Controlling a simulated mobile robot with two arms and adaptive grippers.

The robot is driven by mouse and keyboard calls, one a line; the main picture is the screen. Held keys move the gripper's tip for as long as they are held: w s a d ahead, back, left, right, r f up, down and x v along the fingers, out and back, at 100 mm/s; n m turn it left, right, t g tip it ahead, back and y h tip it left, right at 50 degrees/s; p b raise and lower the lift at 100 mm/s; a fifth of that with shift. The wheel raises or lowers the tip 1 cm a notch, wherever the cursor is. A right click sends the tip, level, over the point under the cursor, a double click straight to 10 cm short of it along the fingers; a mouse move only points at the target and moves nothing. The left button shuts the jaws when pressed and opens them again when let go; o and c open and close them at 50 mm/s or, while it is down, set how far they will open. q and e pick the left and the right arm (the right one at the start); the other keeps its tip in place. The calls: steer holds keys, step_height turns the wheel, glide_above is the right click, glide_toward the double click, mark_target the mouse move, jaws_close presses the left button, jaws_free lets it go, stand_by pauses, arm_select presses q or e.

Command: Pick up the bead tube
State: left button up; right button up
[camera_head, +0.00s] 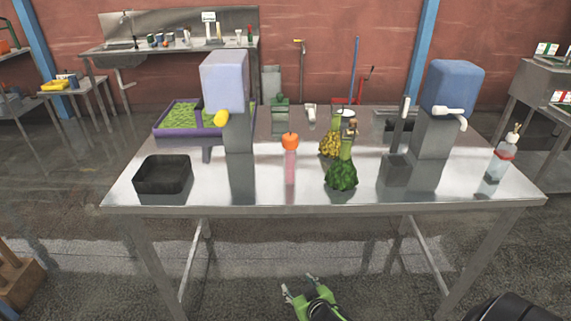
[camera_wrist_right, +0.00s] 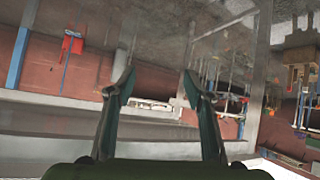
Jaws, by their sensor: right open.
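A slim upright tube with pinkish contents and an orange cap (camera_head: 290,160), which looks like the bead tube, stands on the steel table (camera_head: 270,192) near its middle. My right gripper (camera_head: 298,282) is low in front of the table, below its top and well apart from the tube. It is open, and in the right wrist view its two fingers (camera_wrist_right: 158,85) are spread with nothing between them. The tube cannot be made out in the right wrist view. My left gripper is not in view.
A dark tray (camera_head: 163,159) and a dispenser with a pale tank (camera_head: 224,82) stand left of the tube. A green, bumpy flask-like object (camera_head: 341,175) stands close on its right. A blue-tank dispenser (camera_head: 452,88) and a bottle (camera_head: 500,165) are farther right. The table's front edge lies between gripper and tube.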

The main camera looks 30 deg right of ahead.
mark_target(292, 162)
steer(key=w+d+r+m+t+h, duration=0.1)
steer(key=w+d+r+t, duration=0.1)
steer(key=r, duration=0.8)
steer(key=w+d+r+m+t+h, duration=0.1)
steer(key=w+r+t, duration=0.1)
steer(key=r, duration=0.8)
steer(key=w+d+r+t+h, duration=0.1)
steer(key=w+d+r+t, duration=0.15)
steer(key=r, duration=0.65)
steer(key=w, duration=0.2)
steer(key=w+d+r+p, duration=0.1)
steer(key=w, duration=0.5)
steer(key=shift+d+r, duration=0.4)
steer(key=shift+w+d+p, duration=0.1)
steer(key=shift+w+p, duration=0.2)
steer(key=shift+w, duration=0.15)
steer(key=x, duration=0.2)
steer(key=p+x, duration=0.1)
steer(key=x, duration=0.1)
steer(key=shift+w+d+r, duration=0.2)
steer(key=shift+d, duration=0.2)
steer(key=shift+w, duration=0.25)
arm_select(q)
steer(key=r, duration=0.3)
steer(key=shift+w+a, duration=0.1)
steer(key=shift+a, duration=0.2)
arm_select(e)
steer(key=c, duration=1.4)
